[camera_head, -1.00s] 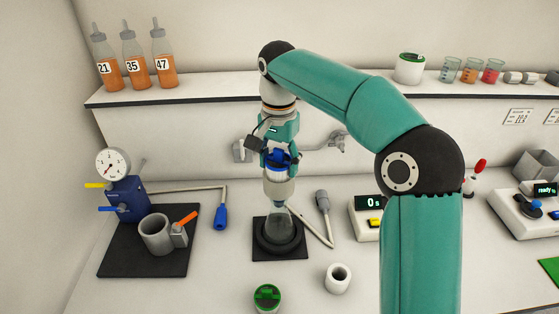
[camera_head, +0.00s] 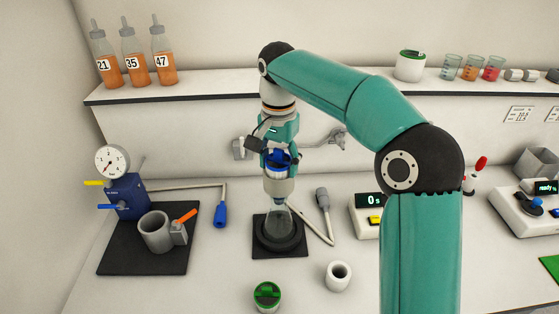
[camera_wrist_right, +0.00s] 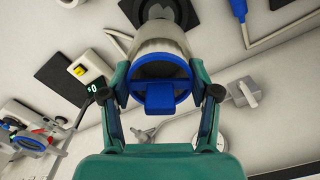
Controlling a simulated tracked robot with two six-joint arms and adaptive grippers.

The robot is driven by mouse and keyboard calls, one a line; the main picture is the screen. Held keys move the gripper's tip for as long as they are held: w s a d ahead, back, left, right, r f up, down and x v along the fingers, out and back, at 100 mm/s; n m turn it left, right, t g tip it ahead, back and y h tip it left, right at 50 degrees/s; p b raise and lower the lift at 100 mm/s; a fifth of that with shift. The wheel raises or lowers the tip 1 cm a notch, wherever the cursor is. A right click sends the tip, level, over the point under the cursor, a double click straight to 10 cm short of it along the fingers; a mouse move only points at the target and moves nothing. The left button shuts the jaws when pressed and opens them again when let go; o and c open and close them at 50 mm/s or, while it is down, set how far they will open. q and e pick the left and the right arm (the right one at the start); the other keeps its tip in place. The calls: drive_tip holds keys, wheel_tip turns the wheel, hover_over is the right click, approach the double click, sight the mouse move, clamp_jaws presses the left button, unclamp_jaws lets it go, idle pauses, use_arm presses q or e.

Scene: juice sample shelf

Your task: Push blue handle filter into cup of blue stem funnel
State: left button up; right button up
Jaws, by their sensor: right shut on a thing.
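My right gripper (camera_head: 278,148) points down over a clear flask (camera_head: 279,226) at the middle of the bench. It is shut on the blue handle filter (camera_head: 277,157), whose blue handle (camera_wrist_right: 160,97) shows between the fingers in the right wrist view. Under the filter is the grey cup (camera_head: 278,188) of the funnel, upright over the flask. The cup also shows beyond the fingertips in the right wrist view (camera_wrist_right: 158,46). The fingers and filter hide much of the rim, so I cannot tell how deep the filter sits. My left gripper is not in view.
The flask stands in a black ring base (camera_head: 280,246). A blue-handled tool (camera_head: 220,214) and a grey-handled tool (camera_head: 322,199) lie beside it. A white cup (camera_head: 338,277) and a green-topped jar (camera_head: 267,296) stand in front. A timer (camera_head: 366,203) stands to the right.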

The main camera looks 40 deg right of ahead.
drive_tip(key=shift+r+p, duration=0.7)
drive_tip(key=shift+r, duration=0.6)
drive_tip(key=shift+f+b, duration=1)
drive_tip(key=shift+f, duration=0.5)
drive_tip(key=shift+r, duration=0.15)
drive_tip(key=shift+r+p, duration=0.2)
drive_tip(key=shift+p, duration=0.15)
drive_tip(key=shift+r+p, duration=0.65)
drive_tip(key=shift+r, duration=0.5)
drive_tip(key=o, duration=1)
